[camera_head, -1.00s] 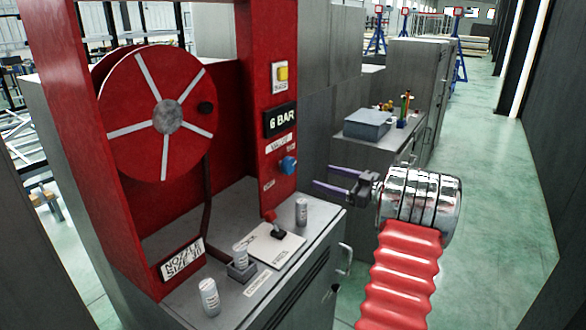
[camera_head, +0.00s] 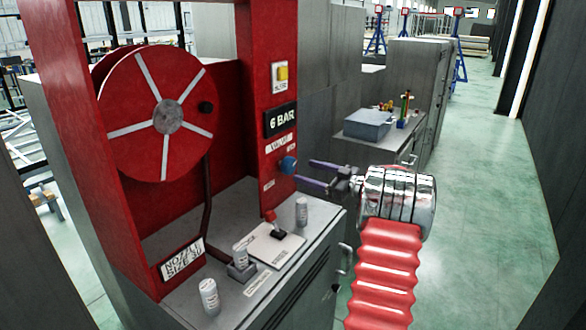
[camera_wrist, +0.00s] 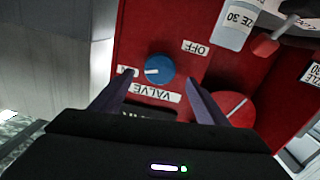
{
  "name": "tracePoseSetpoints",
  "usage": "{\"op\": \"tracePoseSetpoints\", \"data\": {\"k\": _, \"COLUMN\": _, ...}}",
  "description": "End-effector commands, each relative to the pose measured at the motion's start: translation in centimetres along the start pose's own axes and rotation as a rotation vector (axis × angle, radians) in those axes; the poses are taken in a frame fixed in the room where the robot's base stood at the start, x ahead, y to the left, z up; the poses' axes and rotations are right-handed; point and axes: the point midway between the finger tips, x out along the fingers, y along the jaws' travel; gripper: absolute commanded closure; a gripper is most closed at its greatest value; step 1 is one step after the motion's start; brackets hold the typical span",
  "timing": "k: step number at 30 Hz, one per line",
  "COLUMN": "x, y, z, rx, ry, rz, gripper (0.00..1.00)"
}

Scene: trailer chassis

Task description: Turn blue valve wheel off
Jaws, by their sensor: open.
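The blue valve wheel (camera_head: 288,165) sits on the red post, under the 6 BAR display and the VALVE label. In the wrist view the wheel (camera_wrist: 159,69) appears upside down, with a white mark on its face pointing left, towards a small label partly hidden by a finger. The OFF label (camera_wrist: 196,48) is at its upper right there. My gripper (camera_head: 312,172) is open and empty, just right of the wheel in the head view. In the wrist view its purple fingers lie either side of the wheel's line, with the wheel beyond the tips; contact is not visible.
A red hose reel (camera_head: 160,115) is left of the post. Below, a grey bench (camera_head: 215,275) carries several canisters and a red-knobbed lever (camera_head: 270,216). A second cabinet with a blue-grey box (camera_head: 368,124) stands behind. Green floor is clear at right.

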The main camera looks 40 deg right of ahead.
Motion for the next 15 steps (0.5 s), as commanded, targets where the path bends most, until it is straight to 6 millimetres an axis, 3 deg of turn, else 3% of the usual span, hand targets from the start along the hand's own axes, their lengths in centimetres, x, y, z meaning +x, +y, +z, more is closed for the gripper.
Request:
{"op": "tracePoseSetpoints", "data": {"k": 9, "x": 4.9, "y": -0.1, "z": 0.0, "rx": -0.001, "ry": 0.000, "rz": -0.002, "gripper": 0.32}}
{"op": "tracePoseSetpoints", "data": {"k": 15, "x": 6.5, "y": 0.0, "z": 0.0, "rx": -0.002, "ry": 0.000, "rz": -0.001, "gripper": 0.32}}
